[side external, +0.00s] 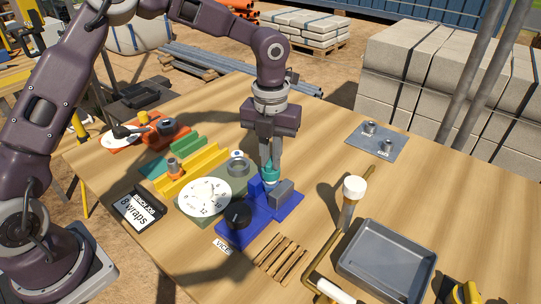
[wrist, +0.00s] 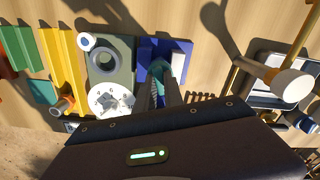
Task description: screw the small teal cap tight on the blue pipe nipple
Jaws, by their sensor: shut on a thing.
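My gripper (side external: 269,166) points straight down and is shut on the small teal cap (side external: 271,174), right over the blue vice (side external: 287,212). The cap is between the vice's blue jaw and its grey jaw block. In the wrist view the teal cap (wrist: 162,70) shows between the fingertips, over the blue vice base (wrist: 148,48). The blue pipe nipple cannot be made out; the cap, fingers and jaws hide that spot. I cannot tell how far the cap sits on it.
Left of the vice are a white dial (side external: 203,197), a grey ring (side external: 238,167) and a yellow rack (side external: 192,175). A black knob (side external: 238,215) stands at the vice's front.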

